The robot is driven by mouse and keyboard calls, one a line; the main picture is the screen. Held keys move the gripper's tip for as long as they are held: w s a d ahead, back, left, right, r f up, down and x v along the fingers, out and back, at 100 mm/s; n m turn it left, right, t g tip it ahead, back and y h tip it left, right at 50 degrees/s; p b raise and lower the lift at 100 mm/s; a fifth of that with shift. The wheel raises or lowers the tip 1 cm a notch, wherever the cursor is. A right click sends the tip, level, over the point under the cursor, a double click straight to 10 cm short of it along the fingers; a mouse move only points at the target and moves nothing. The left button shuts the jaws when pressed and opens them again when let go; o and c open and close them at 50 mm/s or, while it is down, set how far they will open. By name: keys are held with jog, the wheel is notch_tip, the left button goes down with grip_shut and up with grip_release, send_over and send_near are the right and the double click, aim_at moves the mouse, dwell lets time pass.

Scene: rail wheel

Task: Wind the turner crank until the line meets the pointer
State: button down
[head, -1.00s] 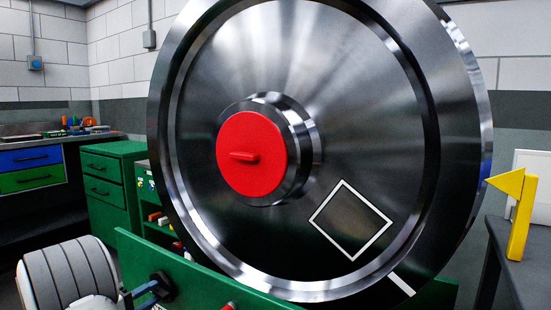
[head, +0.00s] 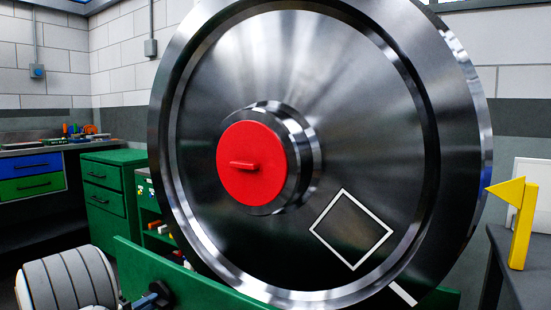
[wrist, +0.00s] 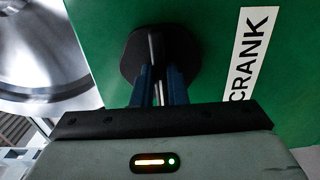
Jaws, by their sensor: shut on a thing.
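The large steel wheel (head: 350,130) stands upright in the middle of the head view, with a red hub cap (head: 252,163) and a white diamond outline. Its short white line (head: 403,294) is at the lower right rim. The yellow pointer (head: 516,215) stands at the right, its flag tip towards the wheel; the line is well below and left of that tip. The black crank knob (head: 160,293) is at the lower left. In the wrist view my gripper (wrist: 159,78) has its blue fingers shut on the crank (wrist: 150,47). The fingers hide part of it.
A green panel (head: 200,282) in front of the wheel carries the crank; a "CRANK" label (wrist: 248,55) is beside the crank. Green drawers (head: 105,195) and a workbench (head: 30,145) stand behind at the left. A dark table (head: 515,265) bears the pointer.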

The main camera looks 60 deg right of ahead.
jog(key=shift+f+m+b, duration=0.15)
jog(key=shift+m+b, duration=0.15)
jog(key=shift+b, duration=0.2)
jog(key=m+b, duration=0.1)
jog(key=b, duration=0.2)
jog(key=shift+m+b, duration=0.3)
jog(key=shift+m, duration=1.2)
jog(key=m, duration=0.4)
jog(key=shift+m, duration=0.3)
